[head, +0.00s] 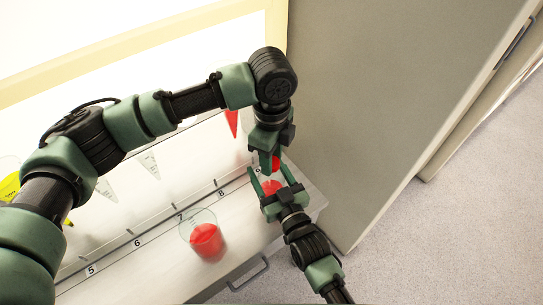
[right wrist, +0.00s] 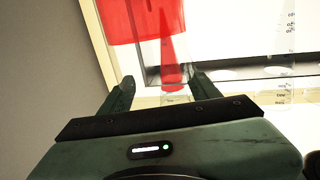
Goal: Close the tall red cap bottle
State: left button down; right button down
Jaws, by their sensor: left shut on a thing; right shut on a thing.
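My left gripper (head: 272,158) reaches down from above at the right end of the shelf. It is shut on a red cap (head: 276,164), which is partly hidden by the fingers. Just below it, my right gripper (head: 270,187) is shut on a bottle with red content (head: 271,187), mostly hidden between its fingers. The cap is directly above the bottle; I cannot tell if they touch. In the right wrist view the fingers of my right gripper (right wrist: 162,92) point up the picture, and a large red shape (right wrist: 140,20) fills the top.
A beaker with red liquid (head: 207,240) stands on the numbered shelf (head: 150,262) left of the grippers. A red cone-shaped tube (head: 232,122) and clear ones (head: 150,166) hang behind. A yellow-filled vessel (head: 10,186) is at far left. A grey cabinet side (head: 370,90) stands close on the right.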

pick_arm(q)
jog(key=m, duration=0.3)
jog(key=shift+m, duration=0.3)
jog(key=c, duration=0.9)
grip_release()
jog(key=shift+o, duration=0.2)
notch_tip(320, 180, up, 12)
pick_arm(e)
jog(key=shift+c, duration=1.4)
grip_release()
